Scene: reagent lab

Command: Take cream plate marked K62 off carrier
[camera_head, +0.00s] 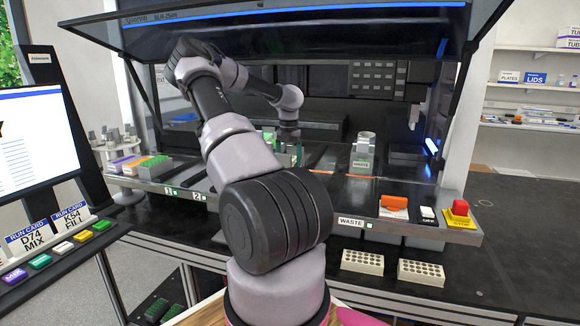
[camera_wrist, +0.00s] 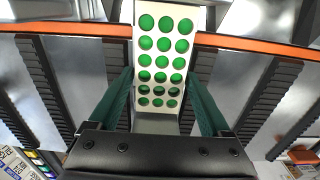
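A cream plate (camera_wrist: 153,52) with rows of green wells fills the upper middle of the wrist view. No K62 marking shows on it. My gripper (camera_wrist: 160,73) has its two dark green fingers on either side of the plate's nearer part. The fingers are apart, but I cannot tell whether they press on the plate. A grey surface (camera_wrist: 157,125), perhaps the carrier, shows below the plate's near end. In the head view, my gripper (camera_head: 297,155) is low inside the machine, partly hidden by my arm. The plate is not clear there.
Orange bars (camera_wrist: 250,47) and dark ribbed rails flank the plate. A grey holder (camera_head: 363,150) stands right of my gripper. Two cream racks (camera_head: 421,272) sit on the counter. Plates stand at left.

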